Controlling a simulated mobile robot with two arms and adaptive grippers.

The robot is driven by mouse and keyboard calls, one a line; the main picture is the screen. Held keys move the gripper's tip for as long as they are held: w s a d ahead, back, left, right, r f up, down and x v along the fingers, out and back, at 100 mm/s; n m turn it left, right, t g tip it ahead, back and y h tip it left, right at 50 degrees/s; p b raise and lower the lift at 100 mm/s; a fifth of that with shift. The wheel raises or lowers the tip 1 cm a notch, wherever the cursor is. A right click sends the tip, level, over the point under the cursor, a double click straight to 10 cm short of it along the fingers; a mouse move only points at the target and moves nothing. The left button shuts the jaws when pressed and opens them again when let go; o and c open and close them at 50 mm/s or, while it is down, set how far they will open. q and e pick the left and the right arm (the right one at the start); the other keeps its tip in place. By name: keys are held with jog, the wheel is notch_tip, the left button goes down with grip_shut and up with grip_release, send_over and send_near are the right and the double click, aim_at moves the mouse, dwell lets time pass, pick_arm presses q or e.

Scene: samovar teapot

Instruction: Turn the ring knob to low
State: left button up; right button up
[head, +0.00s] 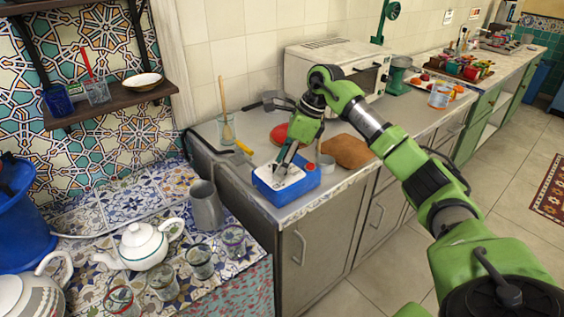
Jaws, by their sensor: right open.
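A blue box-shaped unit with a white top (272,192) stands on the counter near its front left corner. A small red round part (310,167) sits at its right rear; I cannot tell whether this is the ring knob, and no knob markings are readable. My right gripper (284,167) is open and points down over the white top. Its fingertips are at or just above the top and hide part of it; I cannot tell whether they touch. My left gripper is not in view.
A brown bread-like lump (347,152) and a red round item (281,133) lie near the unit. A glass with a wooden spoon (227,128) stands behind. A white teapot (144,246), grey pitcher (206,207) and several glasses fill the lower tiled table at left.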

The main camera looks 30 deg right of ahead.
jog(key=c, duration=1.1)
jog(key=m+t+h, duration=0.1)
jog(key=m, duration=0.2)
jog(key=shift+s+a+r+m+p, duration=0.1)
jog(key=shift+m+p, duration=0.25)
jog(key=shift+m, duration=0.05)
jog(key=shift+a+m+t+h, duration=0.15)
jog(key=shift+m+h, duration=0.35)
jog(key=shift+m, duration=0.75)
jog(key=shift+m+t+h, duration=0.25)
jog(key=shift+m+h, duration=0.25)
jog(key=shift+m, duration=0.75)
jog(key=o, duration=1.1)
